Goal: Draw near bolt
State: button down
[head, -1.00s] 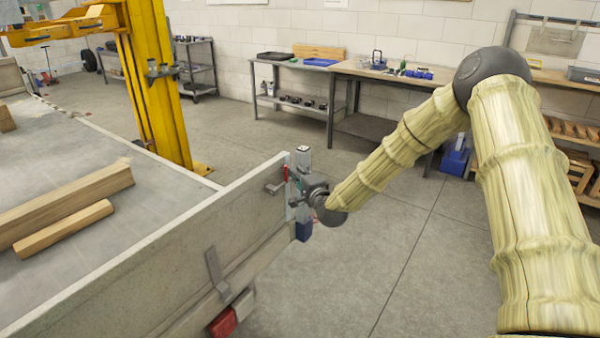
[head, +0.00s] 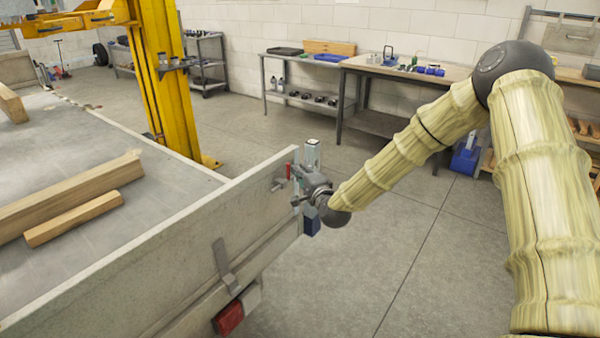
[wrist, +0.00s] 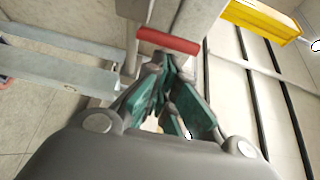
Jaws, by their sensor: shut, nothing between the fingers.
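A red-handled piece, which looks like the bolt (head: 289,172), is at the trailer's near rear corner in the head view. In the wrist view the bolt's red grip (wrist: 168,40) lies crosswise just beyond the fingertips. My gripper (head: 300,199) is at that corner, on the outer side of the panel, just below the red part. In the wrist view my gripper's green-padded fingers (wrist: 164,66) are drawn together and hold nothing. The tips look close to the red grip, but I cannot tell whether they touch it. The bolt's rod is mostly hidden.
The trailer's side panel (head: 170,262) has a metal latch (head: 223,262) and a red lamp (head: 229,318). Wooden beams (head: 70,190) lie on the bed. A yellow post (head: 163,85) stands behind. A workbench (head: 400,70) lines the wall. The floor to the right is open.

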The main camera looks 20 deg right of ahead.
jog(key=s+d+b, duration=0.2)
jog(key=s+d, duration=0.2)
jog(key=s, duration=0.4)
jog(key=shift+s+d, duration=0.15)
jog(key=shift+s, duration=0.1)
jog(key=shift+f, duration=0.1)
dwell(0.4)
jog(key=s+a+f+n+g, duration=0.3)
jog(key=s+f, duration=0.4)
jog(key=f, duration=0.2)
jog(key=s+a+f+n+g, duration=0.25)
jog(key=s+f, duration=0.35)
jog(key=f, duration=0.3)
jog(key=s+a+f+n+g, duration=0.35)
jog(key=s+f, duration=0.35)
jog(key=f, duration=0.3)
jog(key=s+d+f+n+g+h+p, duration=0.1)
jog(key=s+f+n+g, duration=0.2)
jog(key=s, duration=1.2)
jog(key=s+d+f+n+g+h+p, duration=0.1)
jog(key=s+f+n+g, duration=0.3)
jog(key=s, duration=1.2)
notch_tip(320, 180, down, 4)
jog(key=shift+d+r+g+h, duration=0.1)
jog(key=shift+d+g+h, duration=0.2)
jog(key=shift+d+g, duration=0.55)
